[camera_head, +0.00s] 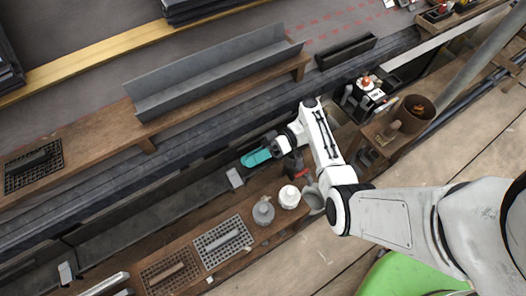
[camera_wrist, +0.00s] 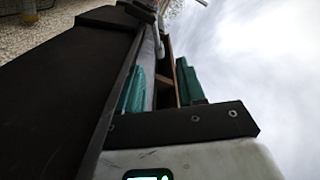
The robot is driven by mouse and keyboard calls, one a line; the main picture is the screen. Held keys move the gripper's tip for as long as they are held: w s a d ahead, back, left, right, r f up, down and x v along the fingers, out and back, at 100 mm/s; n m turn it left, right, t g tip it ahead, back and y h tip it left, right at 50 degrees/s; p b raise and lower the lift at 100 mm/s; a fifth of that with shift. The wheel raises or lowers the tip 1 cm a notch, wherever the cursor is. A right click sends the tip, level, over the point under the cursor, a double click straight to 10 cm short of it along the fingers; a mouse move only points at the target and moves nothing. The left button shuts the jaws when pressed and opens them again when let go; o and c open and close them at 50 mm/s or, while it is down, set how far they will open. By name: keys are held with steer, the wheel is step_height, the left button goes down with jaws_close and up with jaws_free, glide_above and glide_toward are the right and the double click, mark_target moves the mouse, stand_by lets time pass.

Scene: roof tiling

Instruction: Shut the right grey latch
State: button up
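A small light-grey plate (camera_head: 235,177), which looks like the right grey latch, sits at the edge of the dark trough. A similar grey plate (camera_head: 66,272) lies at the lower left. I cannot tell whether either is open or shut. My gripper (camera_head: 257,157), with teal fingers, is just up and right of the right plate, apparently apart from it. In the wrist view, the teal fingers of my gripper (camera_wrist: 160,88) stand apart, with brown wood and a thin grey metal piece visible between and beyond them. Nothing is seen held.
A long grey gutter-like channel (camera_head: 215,75) lies on the wooden plank above. A grey jar (camera_head: 263,211), a white pot (camera_head: 289,197) and a grid tray (camera_head: 222,240) stand on the lower bench. A brown bucket (camera_head: 413,113) stands at the right.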

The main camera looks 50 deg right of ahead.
steer(key=shift+s+d, duration=0.25)
steer(key=shift+d, duration=0.4)
steer(key=shift+d+r, duration=0.1)
steer(key=shift+d, duration=0.4)
steer(key=shift+s+d+p, duration=0.35)
steer(key=shift+d, duration=0.3)
